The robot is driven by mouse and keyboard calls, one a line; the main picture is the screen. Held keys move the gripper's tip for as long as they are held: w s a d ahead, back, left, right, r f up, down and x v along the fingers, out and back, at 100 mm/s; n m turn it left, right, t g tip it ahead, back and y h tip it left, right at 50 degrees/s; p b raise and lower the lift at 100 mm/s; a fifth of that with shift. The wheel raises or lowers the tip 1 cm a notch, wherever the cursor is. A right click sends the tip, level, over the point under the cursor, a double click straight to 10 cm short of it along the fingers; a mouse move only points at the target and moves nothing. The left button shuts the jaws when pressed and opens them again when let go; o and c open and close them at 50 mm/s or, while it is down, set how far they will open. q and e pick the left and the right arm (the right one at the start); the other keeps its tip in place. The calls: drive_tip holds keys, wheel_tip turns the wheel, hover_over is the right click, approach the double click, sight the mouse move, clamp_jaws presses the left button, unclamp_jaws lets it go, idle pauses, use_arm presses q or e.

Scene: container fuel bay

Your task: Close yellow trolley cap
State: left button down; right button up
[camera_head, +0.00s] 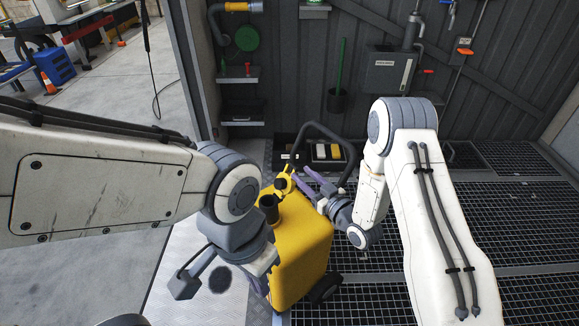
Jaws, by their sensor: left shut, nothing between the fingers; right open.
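The yellow trolley (304,245) stands upright in the middle, with a black handle (322,127) rising behind it. A dark filler neck (268,206) sticks up from its top. Just behind it is a yellow and black part (284,184), which looks like the cap, tilted up; its exact state is hard to tell. My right gripper (301,172) is open, its purple fingers beside this part on the right; I cannot tell whether they touch. My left gripper (260,284) is low at the trolley's left side, shut and empty, its fingers mostly hidden by the wrist.
A dark metal wall behind holds a grey box (389,73), a green-handled tool in a black holder (339,98) and shelves (239,75). Small containers (327,152) sit low behind the trolley. Grating floor (520,215) is clear on the right. A black trolley wheel (325,288) shows below.

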sight(293, 165)
drive_tip(key=shift+x, duration=2.8)
clamp_jaws()
drive_tip(key=shift+d, duration=0.15)
